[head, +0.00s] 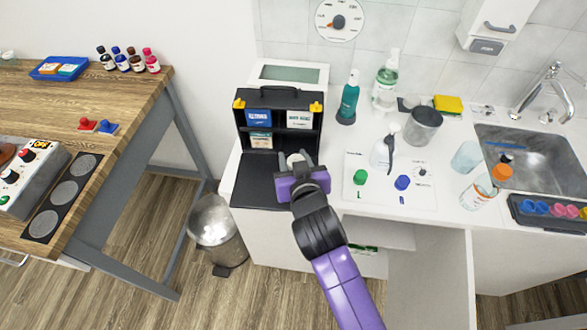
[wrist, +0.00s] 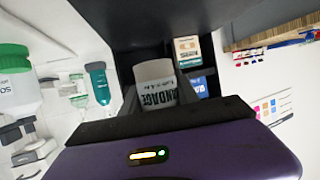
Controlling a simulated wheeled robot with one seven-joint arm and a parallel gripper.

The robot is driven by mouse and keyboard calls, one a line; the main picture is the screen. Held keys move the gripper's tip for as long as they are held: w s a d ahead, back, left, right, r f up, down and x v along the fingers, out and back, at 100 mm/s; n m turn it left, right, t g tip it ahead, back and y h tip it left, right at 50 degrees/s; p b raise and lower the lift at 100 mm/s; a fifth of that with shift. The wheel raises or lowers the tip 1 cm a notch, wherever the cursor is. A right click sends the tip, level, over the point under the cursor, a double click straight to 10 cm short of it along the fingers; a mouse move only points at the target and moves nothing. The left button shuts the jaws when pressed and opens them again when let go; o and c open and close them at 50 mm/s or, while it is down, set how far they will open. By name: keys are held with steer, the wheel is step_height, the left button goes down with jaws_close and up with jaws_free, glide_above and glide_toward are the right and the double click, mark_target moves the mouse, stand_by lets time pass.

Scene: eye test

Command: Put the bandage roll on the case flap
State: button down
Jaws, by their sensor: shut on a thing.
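The bandage roll (wrist: 155,85) is white with dark "BANDAGE" lettering and sits between my gripper's fingers in the wrist view. In the head view only its pale top (head: 295,158) shows beyond my purple gripper (head: 299,168). My gripper is shut on it. The black case (head: 284,97) stands open on the counter, and its dark flap (head: 255,180) lies flat in front. My gripper is over the right part of the flap, close to the case opening. I cannot tell whether the roll touches the flap.
Small boxes (head: 259,120) stand in the case's compartments. A teal bottle (head: 348,98) is behind and right of the case. A white spray bottle (head: 384,150) and green and blue caps stand on a white sheet (head: 420,160) to the right. The flap's left part is bare.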

steer(key=shift+f, duration=2.55)
steer(key=shift+f, duration=0.15)
steer(key=c, duration=0.9)
jaws_free()
steer(key=b+v, duration=0.1)
steer(key=v, duration=1.1)
steer(key=shift+s+d, duration=0.1)
steer(key=shift+s, duration=0.05)
